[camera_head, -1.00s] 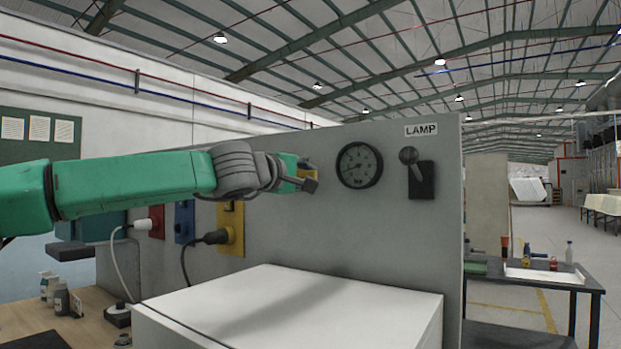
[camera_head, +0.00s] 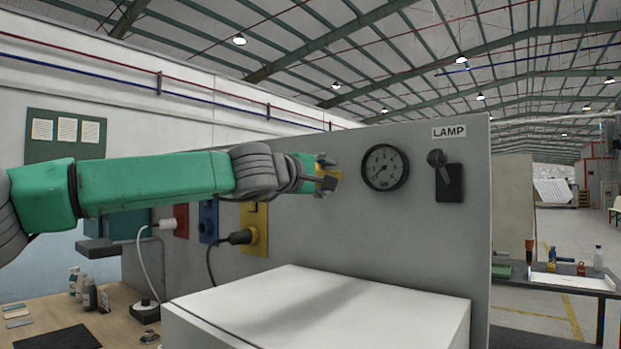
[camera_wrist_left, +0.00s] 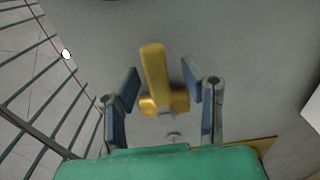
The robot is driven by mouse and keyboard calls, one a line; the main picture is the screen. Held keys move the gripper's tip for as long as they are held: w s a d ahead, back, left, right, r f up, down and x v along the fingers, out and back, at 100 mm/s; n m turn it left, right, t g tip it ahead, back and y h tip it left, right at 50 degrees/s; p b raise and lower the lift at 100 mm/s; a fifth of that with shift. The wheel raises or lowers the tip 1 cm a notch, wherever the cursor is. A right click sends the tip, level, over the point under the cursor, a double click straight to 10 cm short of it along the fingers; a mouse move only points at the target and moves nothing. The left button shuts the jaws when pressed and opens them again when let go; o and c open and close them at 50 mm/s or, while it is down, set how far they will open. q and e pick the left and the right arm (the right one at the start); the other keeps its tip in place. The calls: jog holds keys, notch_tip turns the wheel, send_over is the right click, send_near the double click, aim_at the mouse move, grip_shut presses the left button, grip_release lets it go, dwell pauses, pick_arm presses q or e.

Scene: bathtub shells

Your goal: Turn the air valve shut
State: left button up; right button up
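The air valve is a yellow lever on a brass body (camera_wrist_left: 155,80), mounted on the grey panel. In the left wrist view its lever points up the picture, between the two fingers. In the head view only a bit of its yellow (camera_head: 326,184) shows at my left gripper (camera_head: 330,174); the rest is hidden by the fingers. My left gripper (camera_wrist_left: 160,84) is open, one finger on each side of the valve, with a visible gap to the lever on both sides. My right gripper is in neither view.
A round gauge (camera_head: 385,167) and a LAMP lever switch (camera_head: 447,177) sit right of the valve. A yellow socket with a black plug (camera_head: 243,237) is below left. A white box (camera_head: 330,308) stands in front of the panel. Bottles (camera_head: 83,288) stand lower left.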

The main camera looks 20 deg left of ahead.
pick_arm(q)
jog(key=v, duration=1.2)
jog(key=shift+a, duration=0.3)
jog(key=shift+w+d, duration=0.1)
jog(key=shift+d, duration=0.3)
jog(key=shift+c, duration=0.5)
jog(key=shift+d, duration=0.1)
jog(key=c, duration=0.6)
jog(key=shift+d+n, duration=0.15)
jog(key=shift+n, duration=0.15)
grip_shut()
jog(key=w+d+n+g+p, duration=0.1)
jog(key=w+n+p, duration=0.2)
jog(key=n, duration=0.2)
jog(key=w+d+f+n+g+y+p, duration=0.1)
jog(key=w+n+p, duration=0.2)
jog(key=n, duration=0.3)
jog(key=w+d+f+n+g+p, duration=0.1)
jog(key=w+d+n+p, duration=0.1)
jog(key=w+n+p, duration=0.2)
jog(key=shift+f+n+y, duration=0.1)
jog(key=shift+n+y, duration=0.3)
jog(key=shift+n, duration=0.5)
jog(key=shift+w+a, duration=0.15)
jog(key=shift+a, duration=0.1)
jog(key=shift+p, duration=0.3)
